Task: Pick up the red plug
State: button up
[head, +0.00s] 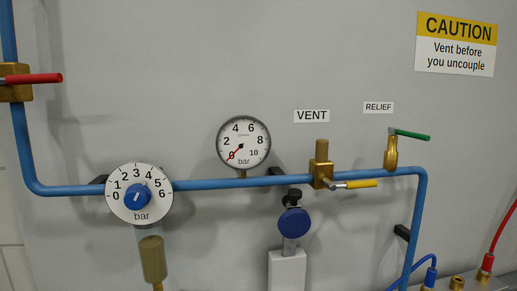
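The red plug (487,263) is at the lower right edge of the head view. It sits upright on a brass fitting, with a red hose (502,228) rising from its top and leaving the picture at the right. The fitting's base is partly cut off by the bottom edge. I cannot make out gripper fingers anywhere in this view, and nothing touches the red plug.
A blue plug (431,274) with a blue hose stands left of it, with a bare brass fitting (457,282) between them. A blue pipe (415,225) comes down further left. A yellow-handled valve (321,173) and gauge (243,142) are on the wall.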

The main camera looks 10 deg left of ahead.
aim_at(486, 267)
jog(key=i+l+z, duration=0.25)
jog(key=l+z, duration=0.2)
jog(key=l, duration=0.25)
jog(key=i+l+z, duration=0.45)
jog(key=l, duration=0.15)
jog(key=i+l+z, duration=0.45)
jog(key=k, duration=0.05)
